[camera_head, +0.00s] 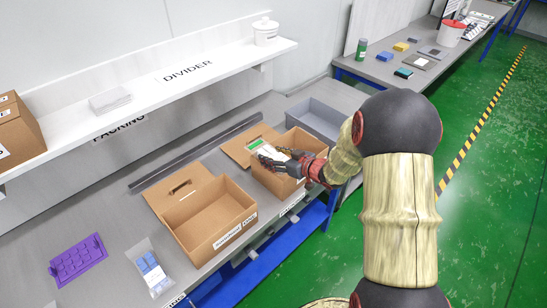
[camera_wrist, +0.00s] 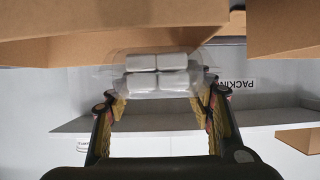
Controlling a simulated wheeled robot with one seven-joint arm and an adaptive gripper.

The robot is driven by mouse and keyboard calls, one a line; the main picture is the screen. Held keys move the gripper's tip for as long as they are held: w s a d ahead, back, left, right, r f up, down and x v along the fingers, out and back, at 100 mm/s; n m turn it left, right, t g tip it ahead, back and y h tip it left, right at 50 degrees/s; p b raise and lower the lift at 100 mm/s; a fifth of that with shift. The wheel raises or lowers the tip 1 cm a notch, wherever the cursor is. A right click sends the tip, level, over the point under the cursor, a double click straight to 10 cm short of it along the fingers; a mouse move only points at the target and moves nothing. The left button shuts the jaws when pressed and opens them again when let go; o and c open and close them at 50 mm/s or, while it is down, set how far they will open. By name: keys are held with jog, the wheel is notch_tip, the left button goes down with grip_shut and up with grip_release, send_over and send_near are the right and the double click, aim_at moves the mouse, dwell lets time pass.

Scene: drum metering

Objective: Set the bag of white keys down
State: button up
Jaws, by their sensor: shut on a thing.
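My gripper (camera_head: 277,159) is shut on the clear bag of white keys (camera_wrist: 157,75). In the wrist view the bag lies between the two fingers (camera_wrist: 160,100), with several white keys in two rows. In the head view the bag (camera_head: 263,149) shows only partly, at the fingertips, with a green patch beside it. The gripper is over the right-hand open cardboard box (camera_head: 275,183) on the packing bench. Cardboard also fills the top of the wrist view. How far the bag is from the box floor cannot be told.
A second open cardboard box (camera_head: 230,215) stands left of it. A bag of blue keys (camera_head: 149,266) and a purple tray (camera_head: 78,260) lie further left on the bench. A grey bin (camera_head: 318,119) stands behind right. A white shelf (camera_head: 140,93) overhangs the bench's back.

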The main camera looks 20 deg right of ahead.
jog(key=shift+r, duration=0.15)
jog(key=shift+f, duration=0.5)
jog(key=shift+f, duration=0.15)
jog(key=o, duration=1.4)
jog(key=shift+s+f, duration=0.1)
jog(key=shift+f, duration=0.1)
jog(key=shift+o, duration=0.2)
